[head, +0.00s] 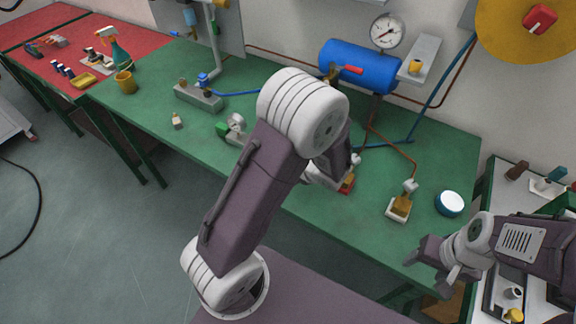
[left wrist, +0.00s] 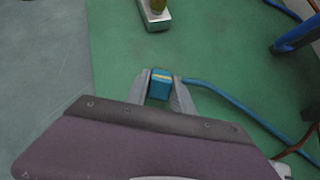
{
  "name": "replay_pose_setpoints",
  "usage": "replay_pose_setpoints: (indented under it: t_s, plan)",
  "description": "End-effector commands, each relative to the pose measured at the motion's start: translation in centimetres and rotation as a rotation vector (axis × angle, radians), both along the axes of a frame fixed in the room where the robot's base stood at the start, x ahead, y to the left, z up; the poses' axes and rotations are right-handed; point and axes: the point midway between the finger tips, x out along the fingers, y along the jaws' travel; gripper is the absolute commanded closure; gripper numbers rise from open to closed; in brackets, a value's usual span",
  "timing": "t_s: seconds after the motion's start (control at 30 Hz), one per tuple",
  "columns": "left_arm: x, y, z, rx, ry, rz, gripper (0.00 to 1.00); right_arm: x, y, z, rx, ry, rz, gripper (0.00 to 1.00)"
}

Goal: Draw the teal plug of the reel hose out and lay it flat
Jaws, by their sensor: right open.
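In the left wrist view the teal plug (left wrist: 160,85), with a yellowish band, sits between the two fingertips of my left gripper (left wrist: 161,92). Both fingers appear to touch its sides. A blue hose (left wrist: 222,94) runs from it to the right. The plug is over the green table; its height is hard to judge. In the head view my left arm hides the plug and left gripper. The blue hose (head: 440,90) comes down from the yellow reel (head: 530,22) and passes behind my arm. My right gripper (head: 432,268) is open and empty at the table's right front.
A grey block (left wrist: 155,14) lies beyond the plug.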

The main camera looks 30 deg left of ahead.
Motion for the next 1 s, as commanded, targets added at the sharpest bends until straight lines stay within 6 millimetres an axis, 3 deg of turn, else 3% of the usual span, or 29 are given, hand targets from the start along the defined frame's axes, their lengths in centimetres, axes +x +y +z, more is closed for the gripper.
replay_pose_setpoints:
  t_s: [0.03, 0.07, 0.4, 0.8, 1.0]
  plan:
    - [0.0, 0.0, 0.0, 0.000, 0.000, 0.000, 0.56, 0.0, 0.0, 0.0, 0.000, 0.000, 0.000, 0.38]
    - [0.0, 0.0, 0.0, 0.000, 0.000, 0.000, 0.48, 0.0, 0.0, 0.0, 0.000, 0.000, 0.000, 0.38]
    - [-0.1, -0.2, 0.2, 0.000, -0.001, -0.001, 0.48, 0.0, 0.0, 0.1, 0.000, 0.000, 0.000, 0.38]
    - [-2.6, -5.0, 5.8, -0.001, -0.002, -0.004, 0.48, 0.0, 0.0, 1.8, 0.000, 0.000, 0.000, 0.38]
    - [-3.1, -5.7, 6.5, 0.000, 0.001, -0.001, 0.48, 0.0, 0.0, 1.9, 0.000, 0.000, 0.000, 0.38]
